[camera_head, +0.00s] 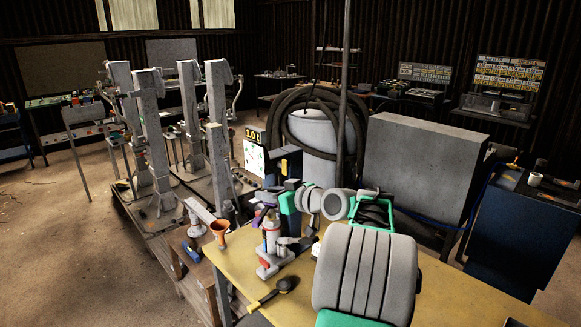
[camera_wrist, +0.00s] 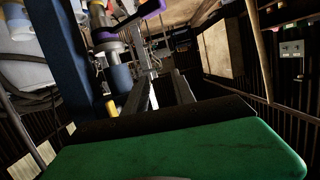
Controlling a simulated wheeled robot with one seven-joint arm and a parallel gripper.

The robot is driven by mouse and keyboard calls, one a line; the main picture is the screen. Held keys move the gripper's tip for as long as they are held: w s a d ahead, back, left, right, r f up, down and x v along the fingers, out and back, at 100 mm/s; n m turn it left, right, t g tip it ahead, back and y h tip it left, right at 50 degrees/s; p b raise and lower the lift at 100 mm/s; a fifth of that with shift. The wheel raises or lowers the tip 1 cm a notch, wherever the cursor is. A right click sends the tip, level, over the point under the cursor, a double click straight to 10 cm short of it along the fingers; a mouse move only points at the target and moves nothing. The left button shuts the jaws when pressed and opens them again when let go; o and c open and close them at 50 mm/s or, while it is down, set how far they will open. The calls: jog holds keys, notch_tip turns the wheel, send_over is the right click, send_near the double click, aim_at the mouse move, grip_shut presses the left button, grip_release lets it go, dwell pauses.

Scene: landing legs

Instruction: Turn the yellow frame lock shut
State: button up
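My gripper (camera_wrist: 163,80) shows in the wrist view as two dark fingers with a clear gap between them and nothing held. Its green body (camera_wrist: 180,150) fills the bottom of that view. In the head view my green wrist (camera_head: 290,212) is above the near table, and the fingers are too small to make out. I cannot pick out the yellow frame lock with certainty. A small yellow part (camera_wrist: 112,108) shows left of the fingers in the wrist view, below a blue cylinder (camera_wrist: 121,77). It is apart from the fingers.
Several grey upright legs (camera_head: 148,125) stand on a low platform at left. An orange funnel (camera_head: 219,229), a red and grey tool (camera_head: 271,245) and a yellow-handled tool (camera_head: 268,296) are around the yellow table (camera_head: 455,295). A large grey box (camera_head: 420,170) stands behind.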

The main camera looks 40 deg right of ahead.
aim_at(287, 167)
jog(key=s+d+r+t+h, duration=0.1)
jog(key=s+d+r+t, duration=0.25)
jog(key=s+d, duration=0.45)
jog(key=shift+g, duration=0.25)
jog(key=w+p, duration=0.1)
jog(key=w, duration=0.2)
jog(key=w+d, duration=0.1)
jog(key=w, duration=0.2)
jog(key=w+p, duration=0.1)
jog(key=w, duration=0.2)
jog(key=shift+w+d+r+p, duration=0.15)
jog(key=shift+d+r+p, duration=0.15)
jog(key=shift+r, duration=0.05)
jog(key=shift+w+f+m, duration=0.1)
jog(key=shift+w+m, duration=0.2)
jog(key=shift+c, duration=0.3)
grip_shut()
